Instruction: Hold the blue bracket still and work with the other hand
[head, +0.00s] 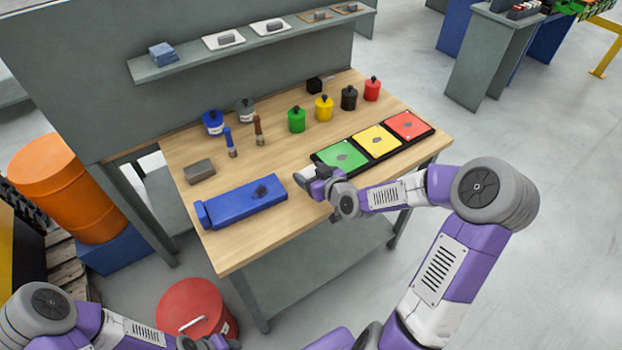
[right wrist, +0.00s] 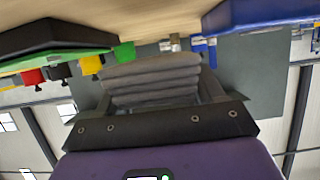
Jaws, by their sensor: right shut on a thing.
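The blue bracket (head: 235,205) is a long blue block lying near the front left of the wooden table, with a small dark piece (head: 262,190) on top near its right end. It also shows at the upper right in the right wrist view (right wrist: 262,13). My right gripper (head: 302,177) is low over the table, between the bracket's right end and the green panel. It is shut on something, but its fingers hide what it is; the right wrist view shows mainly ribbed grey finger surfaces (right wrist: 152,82). My left gripper (head: 222,343) is partly cut off at the bottom edge, away from the bracket.
A black tray (head: 318,161) holds green, yellow and red panels. Several lidded pots, including a green one (head: 297,120), stand behind it. A blue-handled brush (head: 229,142) and a grey block (head: 199,171) are behind the bracket. A red drum (head: 190,300) stands before the table.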

